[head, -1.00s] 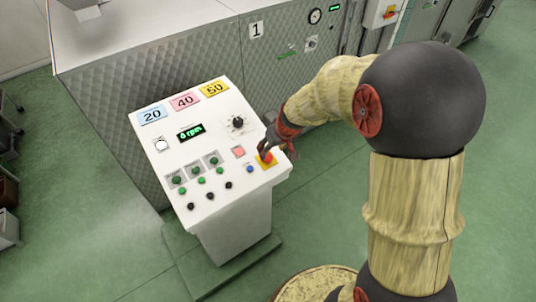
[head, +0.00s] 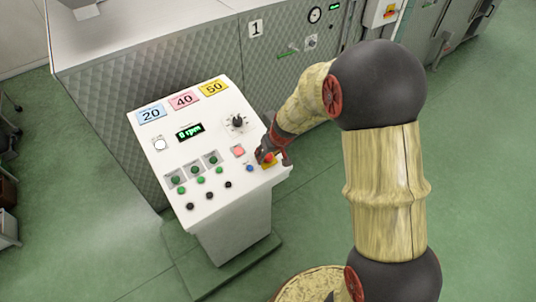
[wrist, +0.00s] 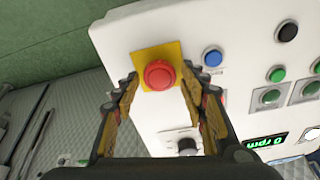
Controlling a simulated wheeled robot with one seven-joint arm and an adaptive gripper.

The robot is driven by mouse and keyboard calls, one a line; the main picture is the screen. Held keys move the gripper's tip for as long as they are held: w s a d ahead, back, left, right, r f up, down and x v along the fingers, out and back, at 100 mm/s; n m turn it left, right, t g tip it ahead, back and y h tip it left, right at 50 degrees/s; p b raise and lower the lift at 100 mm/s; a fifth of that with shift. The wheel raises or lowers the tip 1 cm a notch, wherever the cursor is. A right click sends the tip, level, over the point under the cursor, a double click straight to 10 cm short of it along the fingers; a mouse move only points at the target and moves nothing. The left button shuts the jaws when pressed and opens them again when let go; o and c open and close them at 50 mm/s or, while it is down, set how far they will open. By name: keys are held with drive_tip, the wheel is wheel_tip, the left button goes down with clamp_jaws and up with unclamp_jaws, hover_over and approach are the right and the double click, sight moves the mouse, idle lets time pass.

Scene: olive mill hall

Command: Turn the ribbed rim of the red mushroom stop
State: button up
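The red mushroom stop (wrist: 159,74) sits on a yellow square plate (wrist: 147,54) near the corner of the white sloped control panel (wrist: 115,30). In the head view the stop (head: 268,157) is partly covered by my gripper (head: 272,157) at the panel's right edge. In the wrist view my gripper (wrist: 159,88) is open, one finger to each side of the stop. Gaps show between the fingers and the red cap, and nothing is held. The ribs on the rim are too small to make out.
A blue button (wrist: 212,57) is close beside the right finger. The display (head: 190,131) reads 0 rpm. A quilted metal machine (head: 130,85) stands behind.

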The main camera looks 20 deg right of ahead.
drive_tip(key=c, duration=0.9)
drive_tip(key=shift+m, duration=0.3)
drive_tip(key=m+p, duration=0.2)
drive_tip(key=p, duration=0.1)
drive_tip(key=m+p, duration=0.2)
drive_tip(key=shift+r+h, duration=0.25)
drive_tip(key=shift+h, duration=0.05)
drive_tip(key=m+p, duration=0.2)
drive_tip(key=p, duration=0.2)
drive_tip(key=shift+s+f+m, duration=0.1)
drive_tip(key=shift+m, duration=0.3)
drive_tip(key=shift+f+m+p, duration=0.1)
drive_tip(key=shift+m+p, duration=0.4)
drive_tip(key=shift+p, duration=0.05)
drive_tip(key=shift+f, duration=0.1)
drive_tip(key=o, duration=1.1)
drive_tip(key=shift+o, duration=0.2)
